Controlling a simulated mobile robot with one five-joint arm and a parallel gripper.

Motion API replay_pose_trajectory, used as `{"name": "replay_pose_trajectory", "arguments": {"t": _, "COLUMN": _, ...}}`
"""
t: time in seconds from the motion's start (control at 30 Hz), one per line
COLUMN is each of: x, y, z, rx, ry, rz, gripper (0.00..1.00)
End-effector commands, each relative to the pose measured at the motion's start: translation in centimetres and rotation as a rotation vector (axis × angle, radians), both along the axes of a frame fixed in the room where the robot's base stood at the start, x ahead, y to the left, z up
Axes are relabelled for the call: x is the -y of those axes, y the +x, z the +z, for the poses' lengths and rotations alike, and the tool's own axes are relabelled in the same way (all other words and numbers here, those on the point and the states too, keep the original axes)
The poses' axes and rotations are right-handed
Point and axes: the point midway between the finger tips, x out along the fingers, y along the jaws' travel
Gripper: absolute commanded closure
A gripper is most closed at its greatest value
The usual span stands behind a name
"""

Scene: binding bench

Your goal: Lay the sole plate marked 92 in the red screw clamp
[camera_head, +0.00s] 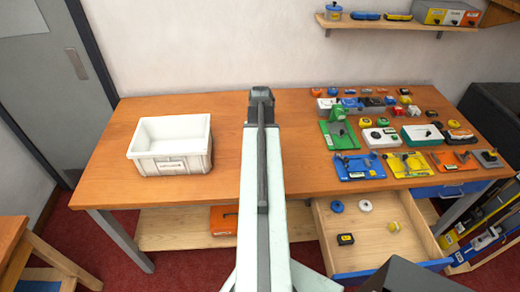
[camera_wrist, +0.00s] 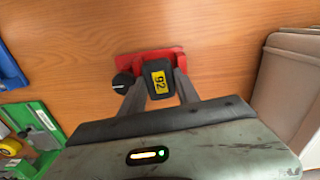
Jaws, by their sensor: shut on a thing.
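The sole plate (camera_wrist: 152,69), dark with a yellow label reading 92, is between the fingers of my gripper (camera_wrist: 158,88) in the wrist view. My gripper is shut on it. The red screw clamp (camera_wrist: 173,54) lies on the wooden bench right behind the plate in that view, with a black knob (camera_wrist: 123,82) at its left. The plate overlaps the clamp and covers its middle. I cannot tell whether the plate touches the clamp or is held above it. In the head view my gripper (camera_head: 262,93) is over the bench's middle, and my arm hides plate and clamp.
A white bin (camera_head: 197,136) stands left on the bench (camera_head: 223,112). A green fixture (camera_head: 338,130), a blue one (camera_head: 360,167) and many small items crowd the right side. An open drawer (camera_head: 370,247) juts out at the front right. Bare wood lies between bin and arm.

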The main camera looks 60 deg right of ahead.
Motion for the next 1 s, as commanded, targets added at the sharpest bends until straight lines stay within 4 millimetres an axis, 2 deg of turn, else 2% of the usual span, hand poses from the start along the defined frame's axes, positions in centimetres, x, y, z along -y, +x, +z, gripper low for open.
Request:
{"name": "replay_pose_trajectory", "arguments": {"t": 0.23, "x": -0.01, "y": 0.02, "z": 0.04, "rx": 0.0, "ry": 0.0, "rz": 0.0, "gripper": 0.91}}
{"name": "replay_pose_trajectory", "arguments": {"t": 0.27, "x": -0.01, "y": 0.02, "z": 0.04, "rx": 0.0, "ry": 0.0, "rz": 0.0, "gripper": 0.54}}
{"name": "replay_pose_trajectory", "arguments": {"t": 0.3, "x": -0.01, "y": 0.02, "z": 0.04, "rx": 0.0, "ry": 0.0, "rz": 0.0, "gripper": 0.43}}
{"name": "replay_pose_trajectory", "arguments": {"t": 0.33, "x": -0.01, "y": 0.01, "z": 0.04, "rx": 0.0, "ry": 0.0, "rz": 0.0, "gripper": 0.37}}
{"name": "replay_pose_trajectory", "arguments": {"t": 0.67, "x": 0.09, "y": -0.11, "z": 0.03, "rx": -0.003, "ry": -0.003, "rz": -0.001, "gripper": 0.37}}
{"name": "replay_pose_trajectory", "arguments": {"t": 0.7, "x": 0.09, "y": -0.12, "z": 0.03, "rx": -0.003, "ry": -0.003, "rz": -0.001, "gripper": 0.46}}
{"name": "replay_pose_trajectory", "arguments": {"t": 0.73, "x": 0.1, "y": -0.13, "z": 0.03, "rx": -0.003, "ry": -0.003, "rz": -0.001, "gripper": 0.37}}
{"name": "replay_pose_trajectory", "arguments": {"t": 0.77, "x": 0.1, "y": -0.13, "z": 0.03, "rx": -0.003, "ry": -0.003, "rz": -0.001, "gripper": 0.34}}
{"name": "replay_pose_trajectory", "arguments": {"t": 1.0, "x": 0.12, "y": -0.17, "z": 0.02, "rx": -0.004, "ry": -0.003, "rz": -0.002, "gripper": 0.34}}
